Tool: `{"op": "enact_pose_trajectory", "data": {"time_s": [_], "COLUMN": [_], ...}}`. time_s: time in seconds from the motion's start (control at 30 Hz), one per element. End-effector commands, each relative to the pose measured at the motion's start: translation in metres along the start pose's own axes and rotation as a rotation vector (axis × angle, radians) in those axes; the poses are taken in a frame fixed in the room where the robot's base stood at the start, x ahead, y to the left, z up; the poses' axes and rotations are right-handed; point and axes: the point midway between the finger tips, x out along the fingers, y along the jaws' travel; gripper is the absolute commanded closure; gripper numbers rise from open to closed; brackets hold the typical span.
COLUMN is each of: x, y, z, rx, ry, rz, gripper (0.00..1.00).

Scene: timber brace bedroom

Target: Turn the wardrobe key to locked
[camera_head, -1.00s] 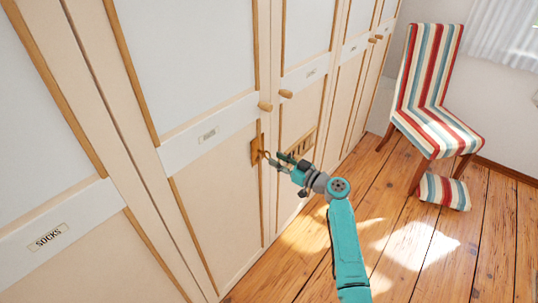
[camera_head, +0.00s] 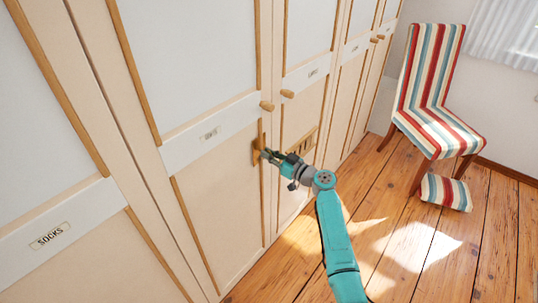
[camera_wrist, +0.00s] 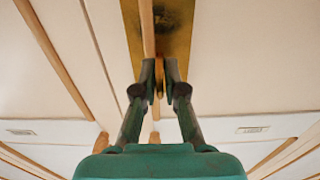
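The wardrobe (camera_head: 215,185) has cream doors with wooden trim. A brass lock plate (camera_head: 256,154) sits at the edge of one door; it also fills the top middle of the wrist view (camera_wrist: 177,45), with a dark patch on it. My gripper (camera_head: 264,152) is at this plate. In the wrist view my gripper (camera_wrist: 160,75) has its fingertips close together on either side of the narrow brass key (camera_wrist: 159,82), apparently shut on it. The fingers hide much of the key, and its turn angle is hard to tell. In the head view the key is hidden.
Wooden knobs (camera_head: 267,106) (camera_head: 287,94) stick out above the lock. A slotted wooden piece (camera_head: 302,142) is on the neighbouring door. The plank floor (camera_head: 400,240) between is clear.

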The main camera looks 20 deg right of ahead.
Motion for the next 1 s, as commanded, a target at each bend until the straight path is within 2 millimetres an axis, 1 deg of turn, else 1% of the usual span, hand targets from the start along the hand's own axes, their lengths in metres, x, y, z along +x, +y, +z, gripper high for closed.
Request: {"op": "enact_pose_trajectory", "data": {"time_s": [0.23, 0.47, 0.67, 1.0], "x": [0.0, 0.0, 0.0, -0.0001], "y": [0.0, 0.0004, 0.0011, 0.0025], "z": [0.0, 0.0, 0.0, 0.0004], "rx": [0.02, 0.125, 0.288, 0.612], "ry": [0.0, 0.0, 0.0, 0.0], "rz": [0.0, 0.0, 0.0, 0.0], "gripper": [1.0, 1.0, 1.0, 1.0]}}
